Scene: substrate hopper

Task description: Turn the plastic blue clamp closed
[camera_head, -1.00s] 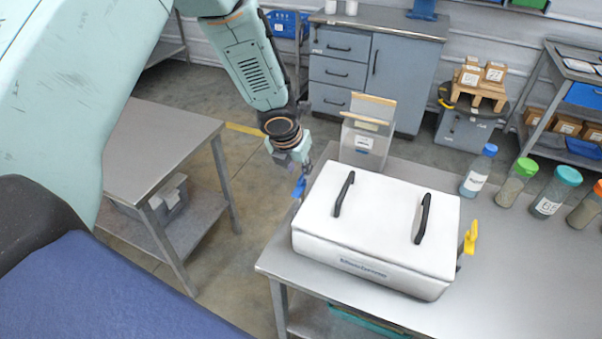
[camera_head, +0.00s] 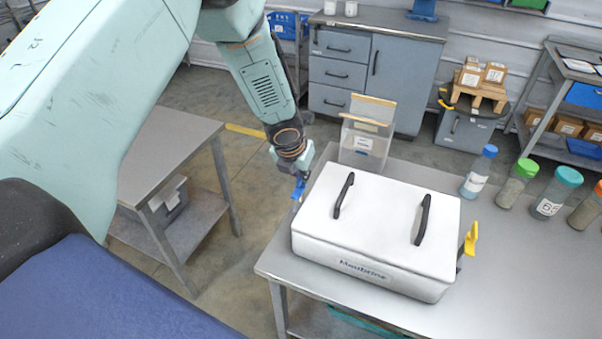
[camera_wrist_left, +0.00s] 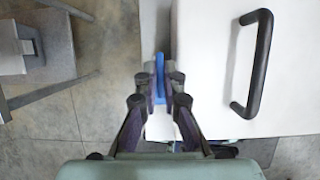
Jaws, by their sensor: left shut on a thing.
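The blue clamp (camera_head: 299,189) is at the left side of the white hopper box (camera_head: 375,268). In the left wrist view the blue clamp (camera_wrist_left: 160,72) stands as a narrow strip between the fingertips, beside the white lid. My left gripper (camera_head: 301,177) reaches down to it from above. In the left wrist view its fingers (camera_wrist_left: 160,98) are closed in on the clamp. The gripper hides part of the clamp, so its exact angle is hard to tell. My right gripper is in neither view.
Two black handles (camera_head: 344,195) stand up from the white lid. A yellow clamp (camera_head: 470,239) is on the box's right side. A clear container (camera_head: 366,141) stands behind the box. Several bottles (camera_head: 479,171) stand on the steel table (camera_head: 520,290) at right, whose front right is clear.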

